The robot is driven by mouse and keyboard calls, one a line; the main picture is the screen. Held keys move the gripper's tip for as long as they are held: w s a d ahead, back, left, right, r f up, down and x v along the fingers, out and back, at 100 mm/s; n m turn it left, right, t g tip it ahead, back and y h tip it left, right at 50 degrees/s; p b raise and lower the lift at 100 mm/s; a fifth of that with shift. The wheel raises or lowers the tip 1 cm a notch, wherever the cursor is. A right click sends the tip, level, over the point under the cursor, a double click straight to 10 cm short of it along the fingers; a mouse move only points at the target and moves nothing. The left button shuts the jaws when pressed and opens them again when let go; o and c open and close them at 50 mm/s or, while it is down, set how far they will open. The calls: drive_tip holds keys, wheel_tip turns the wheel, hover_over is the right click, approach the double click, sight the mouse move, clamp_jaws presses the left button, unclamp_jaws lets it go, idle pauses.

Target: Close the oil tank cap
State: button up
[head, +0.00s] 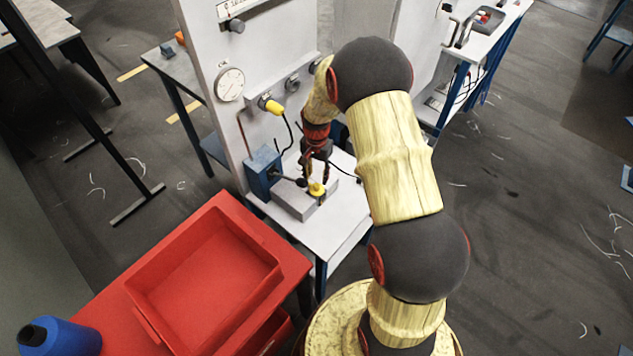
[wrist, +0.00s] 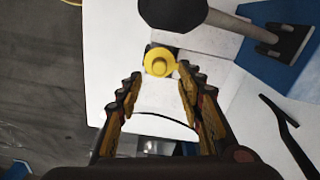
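The yellow oil tank cap (head: 317,189) sits on top of a grey box-shaped tank (head: 292,205) on a small white table. In the wrist view the round cap (wrist: 159,62) shows just beyond my fingertips, with a small raised centre. My gripper (head: 315,178) points down over the tank, close to the cap. In the wrist view my gripper (wrist: 160,76) is open, one finger to each side below the cap, with nothing held. The right fingertip is very near the cap's edge; I cannot tell if they touch. Whether the cap is seated fully is unclear.
A blue box (head: 262,172) stands left of the tank. A dark round knob (wrist: 172,12) lies close beyond the cap. A white panel with a gauge (head: 230,84) and a yellow-handled valve (head: 273,106) rises behind. A red tray (head: 205,275) is at front left.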

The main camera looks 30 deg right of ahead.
wheel_tip(320, 180, up, 7)
idle(0.3)
drive_tip(key=shift+f, duration=0.1)
wheel_tip(320, 180, up, 10)
drive_tip(key=n+t, duration=0.1)
drive_tip(key=n, duration=0.1)
hover_over(316, 185)
drive_tip(key=s+a, duration=0.2)
drive_tip(key=a, duration=0.1)
drive_tip(key=s+a+r+n+t, duration=0.25)
drive_tip(key=s+a+r, duration=0.3)
drive_tip(key=r, duration=0.45)
drive_tip(key=s+a+r+n+t, duration=0.1)
drive_tip(key=s+a+r+n, duration=0.2)
drive_tip(key=s, duration=0.6)
drive_tip(key=s+a+r+n+t, duration=0.1)
drive_tip(key=s+a+r+n, duration=0.1)
drive_tip(key=s+r, duration=0.3)
drive_tip(key=shift+s+a+r+n, duration=0.15)
drive_tip(key=shift+s+a+n, duration=0.5)
drive_tip(key=shift+s, duration=1.6)
drive_tip(key=shift+d, duration=0.25)
